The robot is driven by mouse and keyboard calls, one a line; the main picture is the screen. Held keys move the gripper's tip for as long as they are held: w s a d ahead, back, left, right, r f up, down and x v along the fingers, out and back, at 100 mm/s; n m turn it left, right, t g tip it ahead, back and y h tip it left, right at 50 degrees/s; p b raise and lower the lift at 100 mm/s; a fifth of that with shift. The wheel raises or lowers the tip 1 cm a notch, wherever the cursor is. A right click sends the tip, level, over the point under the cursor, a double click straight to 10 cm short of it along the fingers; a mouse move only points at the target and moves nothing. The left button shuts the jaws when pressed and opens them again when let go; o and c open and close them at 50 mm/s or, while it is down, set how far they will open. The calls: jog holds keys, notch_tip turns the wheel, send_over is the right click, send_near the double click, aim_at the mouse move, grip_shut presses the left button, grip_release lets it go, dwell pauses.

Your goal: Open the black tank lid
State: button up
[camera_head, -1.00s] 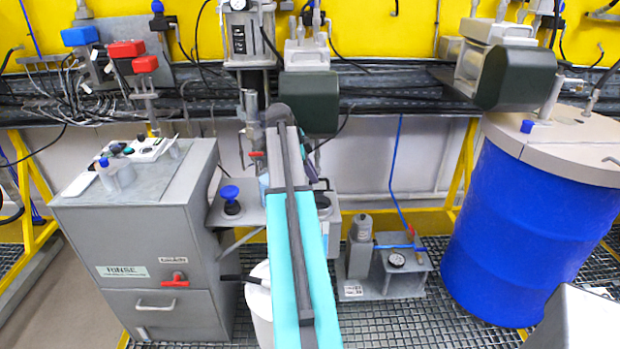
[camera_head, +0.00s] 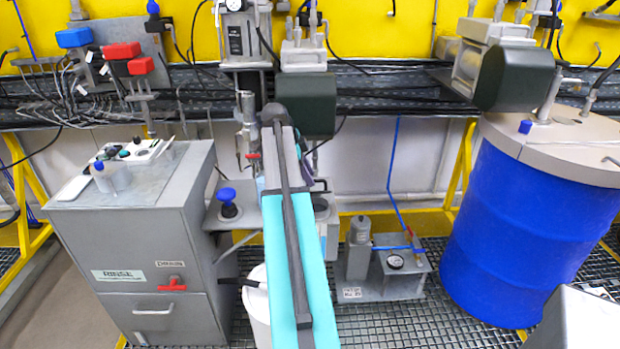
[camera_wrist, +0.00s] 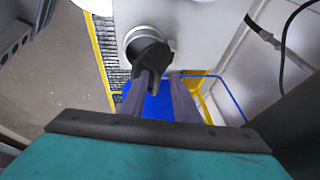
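In the wrist view, a black knob-like part (camera_wrist: 150,54) sits in front of a round grey collar on a pale surface; it may be the black tank lid, but I cannot be sure. My gripper (camera_wrist: 160,88) is open, with its two grey fingers apart and blue showing between them. The left finger's tip overlaps the black part's lower edge in the picture; I cannot tell whether they touch.
A grey RINSE cabinet (camera_head: 135,240) stands left, with bottles on top. A blue drum (camera_head: 525,220) stands right. A small pump unit (camera_head: 385,270) sits on the grating. Dark green motor housings (camera_head: 305,103) hang from the back rail. A white bucket (camera_head: 257,305) is partly behind my arm.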

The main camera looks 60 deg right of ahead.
jog(key=b+v, duration=0.2)
jog(key=v, duration=1)
jog(key=shift+r, duration=0.3)
jog(key=shift+a, duration=0.1)
jog(key=shift+c, duration=0.3)
